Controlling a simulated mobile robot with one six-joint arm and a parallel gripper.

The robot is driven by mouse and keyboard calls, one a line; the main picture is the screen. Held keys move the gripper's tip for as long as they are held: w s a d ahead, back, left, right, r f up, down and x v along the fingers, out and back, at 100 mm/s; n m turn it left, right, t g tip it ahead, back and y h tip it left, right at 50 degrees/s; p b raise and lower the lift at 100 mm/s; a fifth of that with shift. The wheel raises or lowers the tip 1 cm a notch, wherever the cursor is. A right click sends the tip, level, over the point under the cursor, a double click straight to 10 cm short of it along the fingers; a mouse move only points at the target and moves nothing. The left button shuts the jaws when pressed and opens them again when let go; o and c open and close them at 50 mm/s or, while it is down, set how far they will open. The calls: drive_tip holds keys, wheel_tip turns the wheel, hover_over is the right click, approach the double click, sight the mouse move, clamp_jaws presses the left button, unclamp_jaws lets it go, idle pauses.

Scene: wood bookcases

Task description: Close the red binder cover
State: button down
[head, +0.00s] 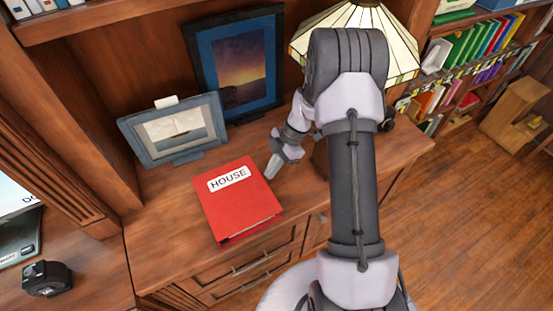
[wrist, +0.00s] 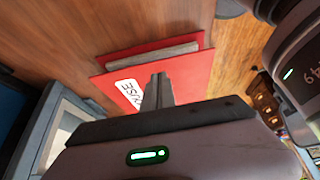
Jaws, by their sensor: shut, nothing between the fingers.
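The red binder (head: 240,203) lies flat on the wooden cabinet top, its cover down over the pages with the white HOUSE label facing up. A thin edge of pages shows along its front side. My gripper (head: 270,172) is shut and empty, just beyond the binder's right back corner in the head view. In the wrist view the binder (wrist: 190,78) lies behind the shut fingers (wrist: 160,82), which hide part of the cover and label. There the cover looks slightly apart from the back board, with grey pages between. I cannot tell whether the fingers touch it.
A grey picture frame (head: 174,133) stands behind the binder at left, with a larger dark blue frame (head: 238,62) behind it. A stained-glass lamp (head: 400,45) stands at the right back. Bare wood lies left of the binder.

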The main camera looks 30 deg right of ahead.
drive_tip(key=p+v, duration=0.4)
drive_tip(key=v, duration=1.3)
drive_tip(key=s+a+r+m+h+b, duration=0.2)
drive_tip(key=a+r+m, duration=0.3)
drive_tip(key=a+r, duration=0.2)
drive_tip(key=s+a+r+m+t+b, duration=0.2)
drive_tip(key=s+a+m, duration=0.4)
drive_tip(key=s+m, duration=0.3)
drive_tip(key=s+a+r+m+t+h+b, duration=0.1)
drive_tip(key=s+a+r+m+t+b, duration=0.1)
drive_tip(key=s+a+m, duration=0.5)
drive_tip(key=s+m+t+b, duration=0.1)
drive_tip(key=s+t, duration=0.1)
drive_tip(key=s, duration=0.1)
drive_tip(key=shift+s+a+m+h+b, duration=0.2)
drive_tip(key=shift+s+m+h+b, duration=0.1)
drive_tip(key=shift+s+m, duration=0.1)
